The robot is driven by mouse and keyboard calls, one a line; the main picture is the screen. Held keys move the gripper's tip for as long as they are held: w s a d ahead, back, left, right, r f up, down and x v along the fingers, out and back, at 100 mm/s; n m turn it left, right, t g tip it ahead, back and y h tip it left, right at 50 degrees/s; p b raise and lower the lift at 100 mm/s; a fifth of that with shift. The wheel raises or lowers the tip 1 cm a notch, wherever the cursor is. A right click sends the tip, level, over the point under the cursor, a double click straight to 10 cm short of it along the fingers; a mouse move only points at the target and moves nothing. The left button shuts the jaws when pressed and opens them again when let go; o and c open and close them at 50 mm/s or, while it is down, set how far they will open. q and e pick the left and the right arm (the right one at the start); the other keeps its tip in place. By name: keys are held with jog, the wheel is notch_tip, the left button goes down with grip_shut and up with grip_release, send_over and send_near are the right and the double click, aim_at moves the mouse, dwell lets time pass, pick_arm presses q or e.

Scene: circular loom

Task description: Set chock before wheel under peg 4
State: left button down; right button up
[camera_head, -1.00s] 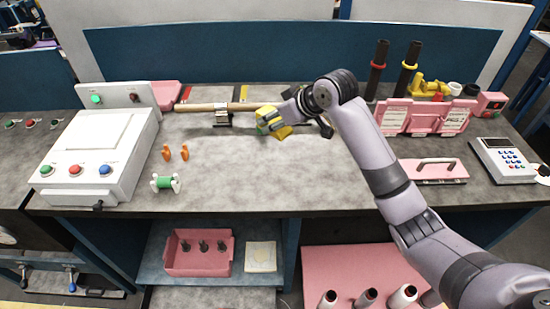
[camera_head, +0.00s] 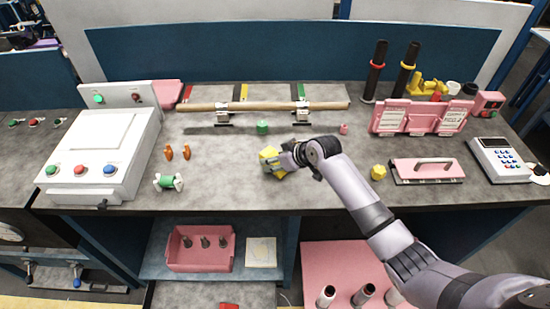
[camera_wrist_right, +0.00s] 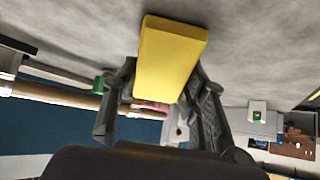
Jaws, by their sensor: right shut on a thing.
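My right gripper (camera_head: 281,160) is shut on a yellow block (camera_head: 269,161) over the open middle of the table. In the right wrist view the same block (camera_wrist_right: 170,62) sits between the two fingers, its broad face toward the camera. I cannot tell whether it touches the table. A small green block (camera_head: 263,127) stands behind the gripper, before a wooden rod (camera_head: 262,106) on two stands. A green spool with white ends (camera_head: 168,182) lies at the left. I cannot make out any numbered peg or tell which thing is the wheel. My left gripper is not in view.
A second yellow piece (camera_head: 378,172) lies right of my arm, beside a pink plate with a handle (camera_head: 428,170). A small pink piece (camera_head: 343,129) lies behind. Two orange pieces (camera_head: 177,152) stand near the white control box (camera_head: 100,155). The front middle is clear.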

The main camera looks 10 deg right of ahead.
jog(key=shift+f, duration=0.1)
jog(key=o, duration=1.3)
